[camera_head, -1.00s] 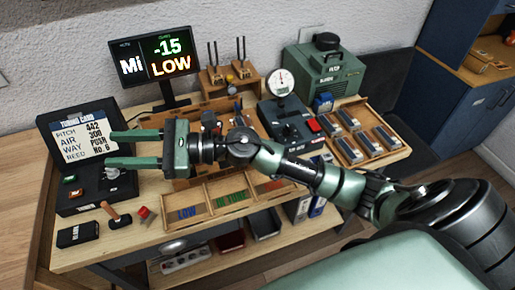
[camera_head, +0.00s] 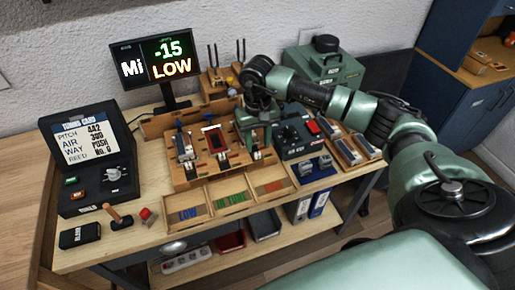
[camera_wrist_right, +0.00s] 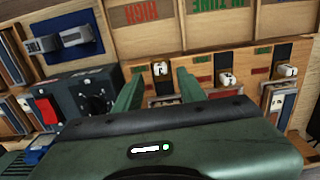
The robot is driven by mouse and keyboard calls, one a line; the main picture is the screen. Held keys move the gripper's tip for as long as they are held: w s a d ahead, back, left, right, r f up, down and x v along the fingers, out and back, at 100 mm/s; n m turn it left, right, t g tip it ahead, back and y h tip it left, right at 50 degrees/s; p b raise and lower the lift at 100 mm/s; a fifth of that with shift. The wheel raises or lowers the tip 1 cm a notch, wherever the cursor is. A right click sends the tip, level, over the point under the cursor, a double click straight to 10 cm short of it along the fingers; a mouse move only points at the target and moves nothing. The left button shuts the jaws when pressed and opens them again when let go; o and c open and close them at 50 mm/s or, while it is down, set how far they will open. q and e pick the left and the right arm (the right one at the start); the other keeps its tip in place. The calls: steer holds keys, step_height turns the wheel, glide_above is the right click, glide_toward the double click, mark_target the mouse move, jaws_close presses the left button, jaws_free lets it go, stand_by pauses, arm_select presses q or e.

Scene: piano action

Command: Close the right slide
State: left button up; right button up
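A wooden board (camera_head: 213,170) with three slides stands mid-table, with a left slide (camera_head: 185,147), a middle slide (camera_head: 215,140) and a right slide (camera_head: 256,154). My right gripper (camera_head: 259,147) points down over the right slide, partly hiding it. In the right wrist view, the picture is turned about, and the right slide's white knob (camera_wrist_right: 160,69) shows between the two separated fingers. The gripper is open, and I cannot tell whether a finger touches the slide. The middle knob (camera_wrist_right: 227,76) and left knob (camera_wrist_right: 287,71) lie beyond the fingers. My left gripper is not in view.
A black dial box (camera_head: 297,137) with a red button stands close beside my right gripper. A three-part sorting tray (camera_head: 232,200) lies in front of the board. A monitor (camera_head: 155,62) reads "Mi -15 LOW". An open black case (camera_head: 88,160) stands at left.

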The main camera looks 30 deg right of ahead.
mark_target(258, 152)
steer(key=shift+f+p, duration=0.45)
steer(key=shift+f, duration=1.65)
jaws_close()
